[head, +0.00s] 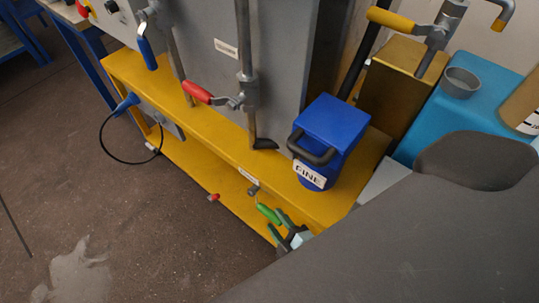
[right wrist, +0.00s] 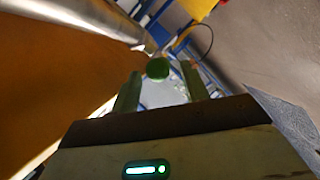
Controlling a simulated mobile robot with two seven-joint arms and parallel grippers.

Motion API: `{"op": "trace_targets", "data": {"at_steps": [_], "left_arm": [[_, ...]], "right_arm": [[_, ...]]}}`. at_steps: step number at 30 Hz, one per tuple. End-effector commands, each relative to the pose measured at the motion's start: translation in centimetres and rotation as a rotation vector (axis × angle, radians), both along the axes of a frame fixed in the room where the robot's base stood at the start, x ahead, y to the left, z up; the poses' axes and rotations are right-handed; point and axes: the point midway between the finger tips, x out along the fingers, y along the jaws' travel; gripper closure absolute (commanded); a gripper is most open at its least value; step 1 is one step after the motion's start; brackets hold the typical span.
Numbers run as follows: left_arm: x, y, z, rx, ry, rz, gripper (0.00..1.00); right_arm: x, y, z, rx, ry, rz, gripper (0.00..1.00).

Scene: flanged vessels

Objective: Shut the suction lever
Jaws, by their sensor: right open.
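A green-handled lever (head: 268,213) sticks out low at the front of the yellow frame. My right gripper (head: 279,226) is beside its handle, with the fingers apart. In the right wrist view, the rounded green handle end (right wrist: 158,68) shows between the two open fingertips (right wrist: 161,72), and I cannot tell whether they touch it. Other levers have a red handle (head: 197,91), a blue handle (head: 147,53) and a yellow handle (head: 391,19). No readable label shows which one is the suction lever. My left gripper is not in view.
A blue canister (head: 331,130) with a black grip and a label stands on the yellow frame (head: 210,118), above my right gripper. A red-tipped part (head: 213,197) juts out lower left. A black cable (head: 103,140) loops at the left. The floor (head: 150,220) is open there.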

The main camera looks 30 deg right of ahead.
Motion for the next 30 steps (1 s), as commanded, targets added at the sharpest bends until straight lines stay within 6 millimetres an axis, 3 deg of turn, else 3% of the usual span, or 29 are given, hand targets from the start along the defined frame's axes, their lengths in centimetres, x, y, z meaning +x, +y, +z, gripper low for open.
{"op": "trace_targets", "data": {"at_steps": [9, 20, 30], "left_arm": [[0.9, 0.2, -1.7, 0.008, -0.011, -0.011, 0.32], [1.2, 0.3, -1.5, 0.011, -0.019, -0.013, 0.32], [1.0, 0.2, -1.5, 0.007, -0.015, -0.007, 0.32]], "right_arm": [[3.6, 0.0, -1.0, 0.0, 0.001, 0.0, 0.55], [3.9, 0.0, -0.9, 0.0, 0.001, 0.0, 0.56], [3.9, 0.0, -0.9, 0.0, 0.001, 0.0, 1.0]]}}
